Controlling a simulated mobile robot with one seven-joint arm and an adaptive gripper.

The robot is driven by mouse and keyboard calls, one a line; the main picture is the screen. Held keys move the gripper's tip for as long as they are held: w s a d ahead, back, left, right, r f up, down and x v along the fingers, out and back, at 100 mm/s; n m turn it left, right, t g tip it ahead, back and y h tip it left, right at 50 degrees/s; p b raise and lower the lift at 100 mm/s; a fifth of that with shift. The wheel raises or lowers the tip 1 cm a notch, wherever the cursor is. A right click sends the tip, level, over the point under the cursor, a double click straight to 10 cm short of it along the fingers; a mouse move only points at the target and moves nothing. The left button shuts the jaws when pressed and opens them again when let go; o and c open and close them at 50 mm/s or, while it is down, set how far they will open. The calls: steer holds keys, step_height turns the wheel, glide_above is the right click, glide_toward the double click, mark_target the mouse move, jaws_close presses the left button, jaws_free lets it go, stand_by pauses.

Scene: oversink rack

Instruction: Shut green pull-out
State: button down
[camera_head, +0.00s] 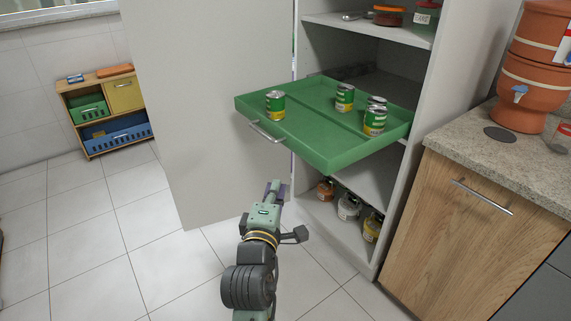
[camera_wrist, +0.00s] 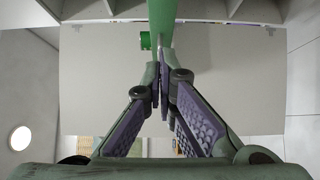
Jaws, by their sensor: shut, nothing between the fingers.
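The green pull-out (camera_head: 330,140) is a shallow green tray, drawn out from the tall light-grey cabinet (camera_head: 420,190). It has a metal bar handle (camera_head: 267,132) on its front. Several green-and-yellow cans stand on it, one (camera_head: 275,104) near the front left and others (camera_head: 375,121) towards the right. My gripper (camera_head: 274,190) is below and in front of the tray, apart from the handle in the head view. In the wrist view the fingers (camera_wrist: 163,75) are together with nothing seen between them. A green part (camera_wrist: 162,25) shows just beyond the fingertips.
The grey cabinet door (camera_head: 215,100) stands open left of the tray. Jars (camera_head: 347,207) stand on the shelf below it. A wooden counter unit (camera_head: 470,215) with a clay water filter (camera_head: 535,70) is on the right. The tiled floor at left is clear.

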steer(key=p, duration=0.2)
glide_toward(298, 147)
steer(key=w+a, duration=0.2)
steer(key=a, duration=0.1)
steer(key=shift+w+d+p, duration=0.2)
steer(key=shift+w+d, duration=0.45)
steer(key=shift+d, duration=0.25)
steer(key=shift+w+d+p, duration=0.2)
steer(key=shift+w+d, duration=0.45)
steer(key=shift+d, duration=0.3)
